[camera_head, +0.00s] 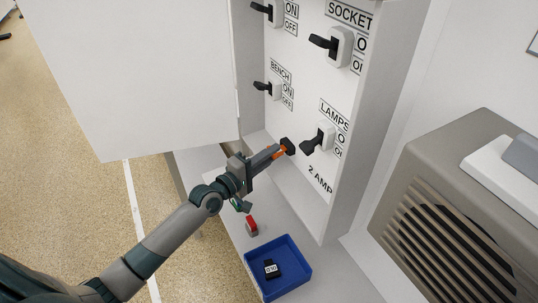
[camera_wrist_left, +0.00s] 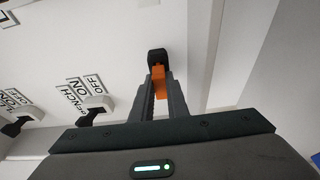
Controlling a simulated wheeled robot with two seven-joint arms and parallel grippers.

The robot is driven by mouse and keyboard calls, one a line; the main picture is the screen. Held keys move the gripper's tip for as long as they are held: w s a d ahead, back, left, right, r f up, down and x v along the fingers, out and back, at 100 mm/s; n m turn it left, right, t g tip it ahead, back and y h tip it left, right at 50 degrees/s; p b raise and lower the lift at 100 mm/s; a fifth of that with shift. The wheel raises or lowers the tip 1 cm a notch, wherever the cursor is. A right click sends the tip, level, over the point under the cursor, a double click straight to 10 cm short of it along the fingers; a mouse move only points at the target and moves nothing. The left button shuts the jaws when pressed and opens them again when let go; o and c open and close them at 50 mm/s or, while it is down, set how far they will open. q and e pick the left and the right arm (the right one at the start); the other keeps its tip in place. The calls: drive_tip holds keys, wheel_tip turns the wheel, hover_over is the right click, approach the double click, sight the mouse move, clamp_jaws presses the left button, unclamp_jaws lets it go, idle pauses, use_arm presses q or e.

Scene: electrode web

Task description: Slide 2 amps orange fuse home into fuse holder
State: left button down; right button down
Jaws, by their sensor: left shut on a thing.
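The orange fuse (camera_head: 279,153) is between the fingers of my left gripper (camera_head: 275,152), which is shut on it. In the left wrist view the orange fuse (camera_wrist_left: 159,80) shows between the two fingertips (camera_wrist_left: 160,95). The black fuse holder (camera_head: 288,146) is on the lower part of the white panel, above the "2 AMP" label (camera_head: 320,178). The fuse's far end meets the black holder (camera_wrist_left: 157,57); how deep it sits is hidden. My right gripper is in neither view.
A lamps switch (camera_head: 318,139) with a black lever is just right of the holder. The open cabinet door (camera_head: 140,70) stands at left. Below are a blue tray (camera_head: 298,258) holding a black item (camera_head: 271,268), and a red object (camera_head: 251,225). A vented grey box (camera_head: 460,210) is at right.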

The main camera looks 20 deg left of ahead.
use_arm(q)
drive_tip(key=shift+w+d, duration=0.35)
drive_tip(key=shift+w, duration=0.05)
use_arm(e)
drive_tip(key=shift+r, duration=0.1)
use_arm(q)
drive_tip(key=c, duration=1.6)
unclamp_jaws()
drive_tip(key=shift+c, duration=0.2)
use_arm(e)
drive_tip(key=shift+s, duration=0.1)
